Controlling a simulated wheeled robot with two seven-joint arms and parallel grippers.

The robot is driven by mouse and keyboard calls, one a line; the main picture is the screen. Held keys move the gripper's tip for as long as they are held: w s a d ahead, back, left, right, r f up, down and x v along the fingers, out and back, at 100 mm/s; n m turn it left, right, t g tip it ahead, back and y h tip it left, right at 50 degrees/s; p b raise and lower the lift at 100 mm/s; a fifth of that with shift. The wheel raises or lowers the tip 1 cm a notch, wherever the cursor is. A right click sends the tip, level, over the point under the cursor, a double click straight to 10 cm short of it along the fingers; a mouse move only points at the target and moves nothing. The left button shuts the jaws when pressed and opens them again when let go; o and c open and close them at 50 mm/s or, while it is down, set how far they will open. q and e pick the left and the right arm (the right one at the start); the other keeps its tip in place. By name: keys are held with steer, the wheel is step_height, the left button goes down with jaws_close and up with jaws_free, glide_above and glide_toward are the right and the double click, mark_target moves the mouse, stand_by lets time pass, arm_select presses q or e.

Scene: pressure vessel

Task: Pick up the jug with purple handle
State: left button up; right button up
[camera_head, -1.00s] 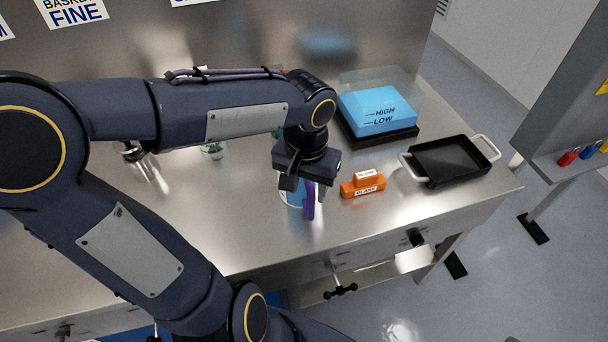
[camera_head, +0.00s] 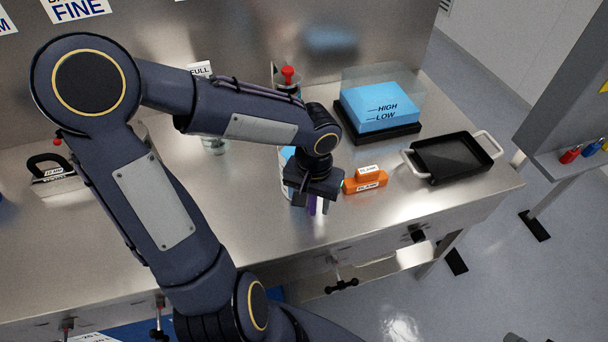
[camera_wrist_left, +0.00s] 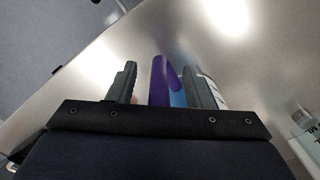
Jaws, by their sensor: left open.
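The jug (camera_head: 286,180) stands on the steel bench with blue content inside, mostly hidden behind my left gripper in the head view. Its purple handle (camera_head: 312,206) points toward the bench's front edge. My left gripper (camera_head: 312,204) is open and points down over the handle, with a finger on each side. In the left wrist view the purple handle (camera_wrist_left: 160,82) shows between the two open fingers of the gripper (camera_wrist_left: 158,85), with part of the jug (camera_wrist_left: 178,90) beside it. I cannot tell whether a finger touches the handle. My right gripper does not show.
An orange block (camera_head: 365,181) with labels sits close right of the gripper. Behind are a blue block (camera_head: 378,108) on a black base and a red-topped container (camera_head: 288,78). A black tray (camera_head: 450,155) stands right. A black-handled item (camera_head: 50,172) lies left.

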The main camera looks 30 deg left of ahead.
arm_select(q)
jaws_close()
steer(key=shift+r, duration=0.1)
stand_by(0.3)
